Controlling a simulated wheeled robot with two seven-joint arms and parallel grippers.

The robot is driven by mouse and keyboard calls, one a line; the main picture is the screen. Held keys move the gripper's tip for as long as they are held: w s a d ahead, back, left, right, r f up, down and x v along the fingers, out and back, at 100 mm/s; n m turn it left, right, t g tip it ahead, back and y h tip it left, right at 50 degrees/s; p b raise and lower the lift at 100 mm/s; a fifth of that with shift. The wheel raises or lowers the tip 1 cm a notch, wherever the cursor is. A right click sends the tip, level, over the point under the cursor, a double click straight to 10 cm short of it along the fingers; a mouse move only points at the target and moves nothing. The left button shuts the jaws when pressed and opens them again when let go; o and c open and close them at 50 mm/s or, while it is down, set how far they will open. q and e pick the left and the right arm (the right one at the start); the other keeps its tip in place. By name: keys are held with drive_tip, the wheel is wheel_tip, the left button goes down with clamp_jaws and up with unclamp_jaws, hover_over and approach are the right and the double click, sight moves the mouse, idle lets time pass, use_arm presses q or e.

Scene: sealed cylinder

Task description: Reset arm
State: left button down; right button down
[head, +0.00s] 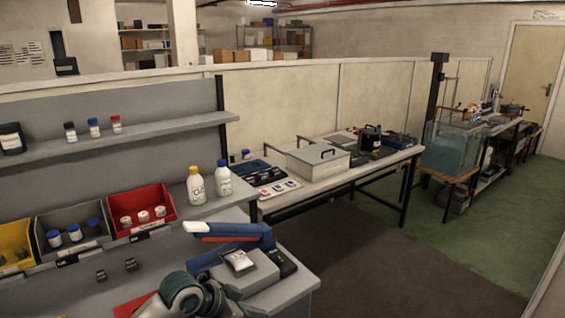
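A rounded grey-green jointed part (195,295), which looks like one of my arm links, shows at the bottom edge. It is cut off by the frame, and no gripper fingers can be made out on it. Neither of my grippers is in view. Just behind the link, a grey boxy device (252,272) with a silver plate on top sits at the bench's right end. I cannot tell whether the link touches the device.
Yellow (14,243), grey (70,228) and red (142,208) bins hold small jars on the left bench. Two white bottles, yellow-capped (196,188) and blue-capped (224,182), stand right of them. A long table (385,160) and a water tank (455,148) stand beyond. Open floor (400,260) lies right.

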use_arm(q)
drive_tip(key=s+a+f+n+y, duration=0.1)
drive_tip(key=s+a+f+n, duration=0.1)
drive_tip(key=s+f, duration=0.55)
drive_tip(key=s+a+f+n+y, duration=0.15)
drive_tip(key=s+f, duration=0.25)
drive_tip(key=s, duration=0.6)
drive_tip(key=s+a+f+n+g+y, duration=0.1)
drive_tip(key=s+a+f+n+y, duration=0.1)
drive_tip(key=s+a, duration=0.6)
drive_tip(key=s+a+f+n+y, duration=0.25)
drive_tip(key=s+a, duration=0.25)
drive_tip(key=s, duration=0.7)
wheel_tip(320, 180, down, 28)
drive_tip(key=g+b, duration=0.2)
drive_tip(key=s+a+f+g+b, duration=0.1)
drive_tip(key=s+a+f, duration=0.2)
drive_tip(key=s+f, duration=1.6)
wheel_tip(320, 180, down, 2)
drive_tip(key=shift+b, duration=0.3)
